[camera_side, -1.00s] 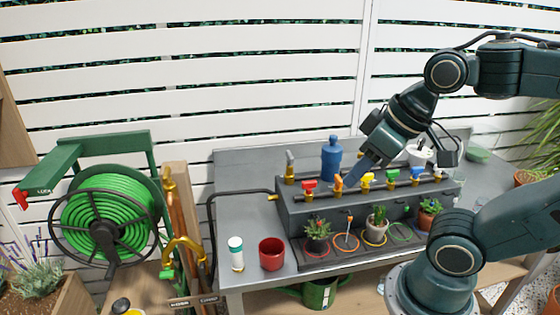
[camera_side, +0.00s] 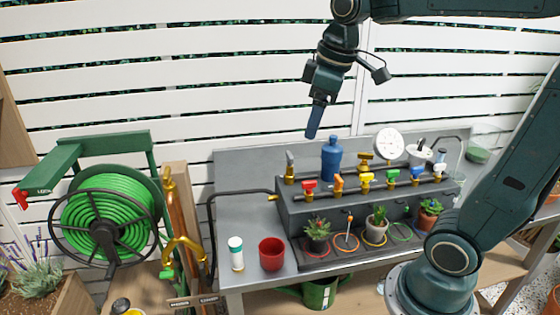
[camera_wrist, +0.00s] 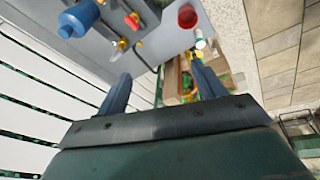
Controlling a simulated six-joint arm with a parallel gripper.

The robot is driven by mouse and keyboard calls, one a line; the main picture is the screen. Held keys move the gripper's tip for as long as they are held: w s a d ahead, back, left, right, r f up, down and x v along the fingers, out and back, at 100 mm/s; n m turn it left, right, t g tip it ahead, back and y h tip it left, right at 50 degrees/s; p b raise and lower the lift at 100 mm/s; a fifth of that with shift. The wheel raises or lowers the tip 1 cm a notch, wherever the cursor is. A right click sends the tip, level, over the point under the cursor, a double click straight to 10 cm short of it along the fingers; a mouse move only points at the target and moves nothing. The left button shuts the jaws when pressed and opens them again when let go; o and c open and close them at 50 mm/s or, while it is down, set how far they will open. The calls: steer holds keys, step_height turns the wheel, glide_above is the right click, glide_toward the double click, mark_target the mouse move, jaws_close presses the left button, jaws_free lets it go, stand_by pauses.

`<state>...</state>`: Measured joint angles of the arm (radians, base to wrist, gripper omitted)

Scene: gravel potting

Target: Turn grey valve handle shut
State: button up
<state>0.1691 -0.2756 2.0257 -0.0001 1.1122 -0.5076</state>
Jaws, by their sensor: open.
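The grey valve handle (camera_side: 290,159) is on a brass valve (camera_side: 290,179) at the left end of the dark manifold box (camera_side: 300,218). It points up from the valve in the side view. In the wrist view the grey handle (camera_wrist: 115,55) shows beside its brass body, near the upper middle. My gripper (camera_side: 312,136) is open and empty, fingers pointing down, in the air above and slightly right of the handle. It does not touch anything. In the wrist view the two fingers (camera_wrist: 160,88) are wide apart.
Red (camera_side: 309,185), orange (camera_side: 338,182), yellow (camera_side: 367,178) and blue handles line the manifold. A blue bottle (camera_side: 331,160) stands behind. A red pot (camera_side: 271,253) and white shaker (camera_side: 236,253) stand at front left. A round white head (camera_side: 389,143) rises behind, right.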

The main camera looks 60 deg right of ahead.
steer(key=w+d+n+g, duration=0.2)
steer(key=w+d+n, duration=0.1)
steer(key=w+d, duration=0.4)
steer(key=n+g, duration=0.1)
steer(key=n, duration=0.1)
glide_above(288, 154)
step_height(288, 154, down, 3)
steer(key=shift+f+y, duration=0.2)
steer(key=shift+y, duration=0.1)
steer(key=shift+f, duration=0.1)
steer(key=shift+f, duration=6.8)
steer(key=shift+c, duration=0.2)
steer(key=shift+s, duration=0.1)
steer(key=c, duration=1)
